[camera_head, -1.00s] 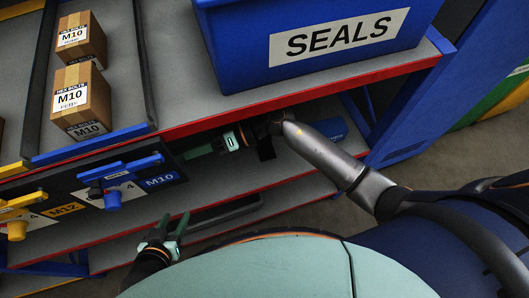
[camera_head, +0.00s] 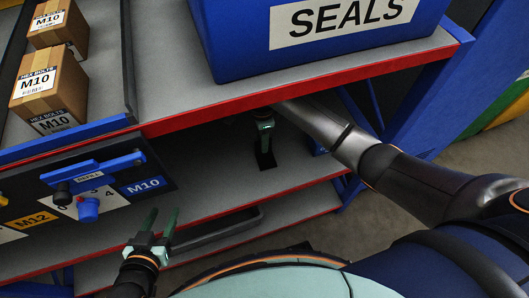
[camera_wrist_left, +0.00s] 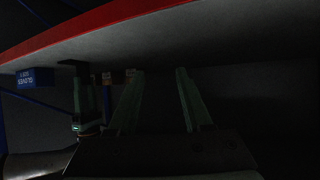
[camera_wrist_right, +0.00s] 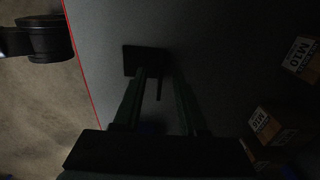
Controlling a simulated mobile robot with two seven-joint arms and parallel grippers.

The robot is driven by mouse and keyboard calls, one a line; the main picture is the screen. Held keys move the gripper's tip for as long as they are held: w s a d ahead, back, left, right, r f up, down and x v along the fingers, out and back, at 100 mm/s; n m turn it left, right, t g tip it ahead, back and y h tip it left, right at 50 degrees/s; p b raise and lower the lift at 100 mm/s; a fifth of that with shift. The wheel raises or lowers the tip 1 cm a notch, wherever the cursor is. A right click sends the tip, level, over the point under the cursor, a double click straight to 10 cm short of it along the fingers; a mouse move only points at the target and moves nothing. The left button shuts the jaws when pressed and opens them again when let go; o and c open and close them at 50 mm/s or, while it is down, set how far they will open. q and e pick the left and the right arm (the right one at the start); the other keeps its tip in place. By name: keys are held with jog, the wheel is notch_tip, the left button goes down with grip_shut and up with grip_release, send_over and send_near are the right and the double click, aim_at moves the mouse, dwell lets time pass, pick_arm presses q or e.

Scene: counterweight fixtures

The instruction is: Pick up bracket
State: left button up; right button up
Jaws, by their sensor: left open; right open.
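The bracket looks like a small black plate with a thin upright part (camera_wrist_right: 144,60). It lies on the grey lower shelf, and its dark shape shows below my right gripper in the head view (camera_head: 265,160). My right gripper (camera_head: 265,148) points down over it under the upper shelf. In the right wrist view the open fingers (camera_wrist_right: 160,80) reach to the bracket's edge, with the thin part between them; contact is unclear. My left gripper (camera_head: 161,215) is open and empty in front of the lower shelf. Its fingers (camera_wrist_left: 160,75) show empty in the left wrist view.
The upper shelf's red edge (camera_head: 215,113) overhangs my right gripper. A blue SEALS bin (camera_head: 240,50) and M10 cartons (camera_head: 50,85) stand above. A blue lever panel (camera_head: 95,173) is at left. A dark long tray (camera_head: 215,228) lies lower. Small cartons (camera_wrist_right: 275,125) lie deeper on the shelf.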

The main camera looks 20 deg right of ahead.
aim_at(266, 154)
notch_tip(266, 154, down, 3)
jog(key=shift+d+f+b, duration=0.15)
jog(key=shift+b, duration=0.15)
pick_arm(q)
jog(key=r, duration=0.1)
jog(key=w+r+t, duration=0.2)
jog(key=r, duration=0.1)
jog(key=shift+w+h, duration=0.15)
jog(key=shift+h, duration=0.15)
pick_arm(e)
grip_shut()
dwell(0.7)
